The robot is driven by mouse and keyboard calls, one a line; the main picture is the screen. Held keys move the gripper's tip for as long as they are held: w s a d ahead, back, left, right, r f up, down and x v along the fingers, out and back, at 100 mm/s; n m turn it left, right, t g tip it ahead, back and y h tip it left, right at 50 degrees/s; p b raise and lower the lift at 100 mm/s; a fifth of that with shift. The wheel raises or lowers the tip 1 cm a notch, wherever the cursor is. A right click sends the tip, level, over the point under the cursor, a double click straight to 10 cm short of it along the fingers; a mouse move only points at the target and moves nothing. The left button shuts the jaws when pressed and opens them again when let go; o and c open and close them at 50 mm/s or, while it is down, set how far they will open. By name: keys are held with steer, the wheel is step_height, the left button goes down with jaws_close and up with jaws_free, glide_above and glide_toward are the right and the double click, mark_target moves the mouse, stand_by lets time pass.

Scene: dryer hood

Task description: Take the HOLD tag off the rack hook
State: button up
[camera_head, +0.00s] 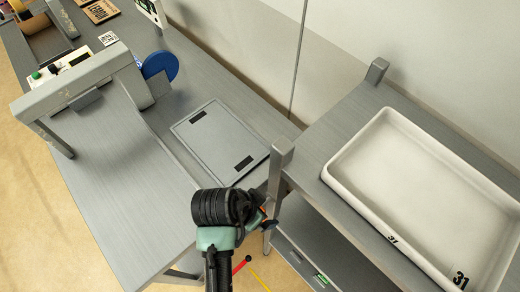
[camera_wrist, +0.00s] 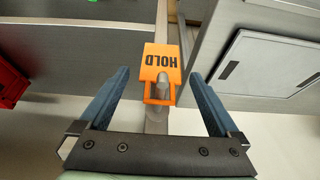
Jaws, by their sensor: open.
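The orange HOLD tag (camera_wrist: 160,62) hangs on the grey rack hook (camera_wrist: 163,86) in the middle of the wrist view. The hook's rounded end shows at the tag's slot. My gripper (camera_wrist: 160,73) is open, with one blue-grey finger to each side of the tag and a gap on both sides. In the head view my gripper (camera_head: 259,209) is beside the near left post of the rack (camera_head: 282,158), and my wrist hides most of it. Only a small orange patch, perhaps the tag, shows there.
A white tray (camera_head: 352,155) marked 31 sits on the rack top. A grey bench (camera_head: 115,190) with a flat panel (camera_head: 220,140), a blue disc (camera_head: 161,66) and a grey hood frame (camera_head: 75,82) is at left. A red bin (camera_wrist: 10,82) shows at the wrist view's left edge.

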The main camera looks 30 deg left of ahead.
steer(key=shift+w+f, duration=0.15)
steer(key=shift+f, duration=0.15)
steer(key=c, duration=1.4)
steer(key=shift+r, duration=0.1)
steer(key=shift+r+b, duration=0.4)
steer(key=s+a+b, duration=0.3)
steer(key=s, duration=0.5)
steer(key=r+p, duration=0.2)
steer(key=r, duration=0.2)
steer(key=r+p, duration=0.2)
steer(key=r, duration=0.3)
steer(key=r+p, duration=0.3)
steer(key=r, duration=0.2)
steer(key=shift+w+d+r, duration=0.1)
steer(key=shift+w+d, duration=0.1)
steer(key=shift+w, duration=0.05)
